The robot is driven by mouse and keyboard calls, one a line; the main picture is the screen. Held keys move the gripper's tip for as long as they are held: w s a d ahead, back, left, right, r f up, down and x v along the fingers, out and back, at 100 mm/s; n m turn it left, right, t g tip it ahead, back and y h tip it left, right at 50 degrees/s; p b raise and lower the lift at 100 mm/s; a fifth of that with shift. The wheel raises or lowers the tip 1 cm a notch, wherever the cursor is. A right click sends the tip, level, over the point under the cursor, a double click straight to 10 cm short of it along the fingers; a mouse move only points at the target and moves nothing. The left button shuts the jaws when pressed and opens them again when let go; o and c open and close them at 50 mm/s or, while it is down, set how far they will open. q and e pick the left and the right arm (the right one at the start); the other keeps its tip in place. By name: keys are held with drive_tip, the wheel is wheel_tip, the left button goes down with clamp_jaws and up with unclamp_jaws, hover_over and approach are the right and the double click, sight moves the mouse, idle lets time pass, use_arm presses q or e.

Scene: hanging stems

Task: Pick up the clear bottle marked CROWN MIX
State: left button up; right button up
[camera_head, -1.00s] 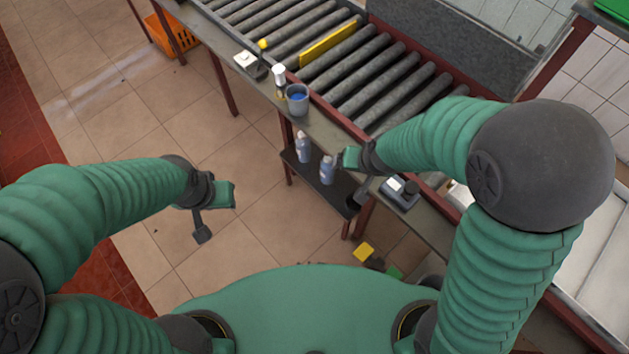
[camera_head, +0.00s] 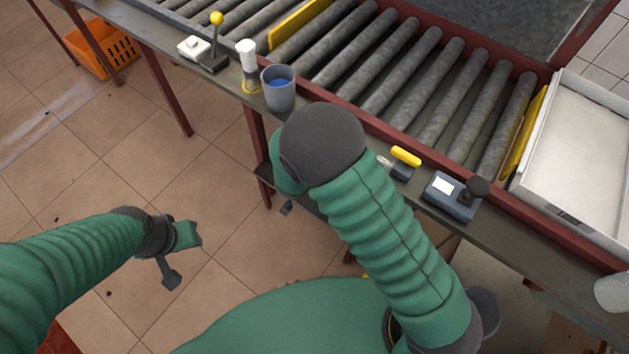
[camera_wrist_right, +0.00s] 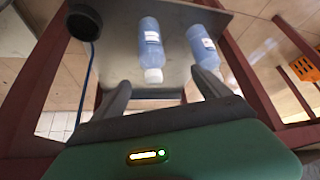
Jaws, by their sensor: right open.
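In the head view my right arm hides the bottles. My left gripper (camera_head: 178,262) hangs empty over the floor; its opening is unclear.
The shelf (camera_wrist_right: 121,60) sits under the conveyor table, between red legs. A round black object (camera_wrist_right: 84,22) is at its left. On the table edge above are a grey cup (camera_head: 278,95), a white-topped container (camera_head: 247,60) and a control box (camera_head: 453,195).

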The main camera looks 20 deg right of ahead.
drive_tip(key=b+x, duration=0.1)
drive_tip(key=x, duration=0.2)
drive_tip(key=d+b+x, duration=0.1)
drive_tip(key=x, duration=0.3)
drive_tip(key=b+x, duration=0.2)
drive_tip(key=x, duration=0.1)
drive_tip(key=shift+s+d+f, duration=0.1)
drive_tip(key=shift+s+d, duration=0.1)
drive_tip(key=shift+s, duration=0.05)
drive_tip(key=shift+a+f, duration=0.1)
drive_tip(key=shift+f, duration=0.05)
wheel_tip(320, 180, down, 2)
drive_tip(key=b, duration=0.2)
drive_tip(key=shift+f+b, duration=0.2)
drive_tip(key=shift+b, duration=0.2)
drive_tip(key=shift+w+d+f+b, duration=0.4)
drive_tip(key=shift+w+d+f, duration=0.25)
drive_tip(key=shift+d+f, duration=0.3)
drive_tip(key=shift+a, duration=0.3)
drive_tip(key=c, duration=0.9)
drive_tip(key=shift+d, duration=0.1)
clamp_jaws()
use_arm(q)
wheel_tip(320, 180, down, 8)
drive_tip(key=d, duration=0.1)
drive_tip(key=shift+s+d, duration=0.15)
drive_tip(key=shift+s, duration=0.25)
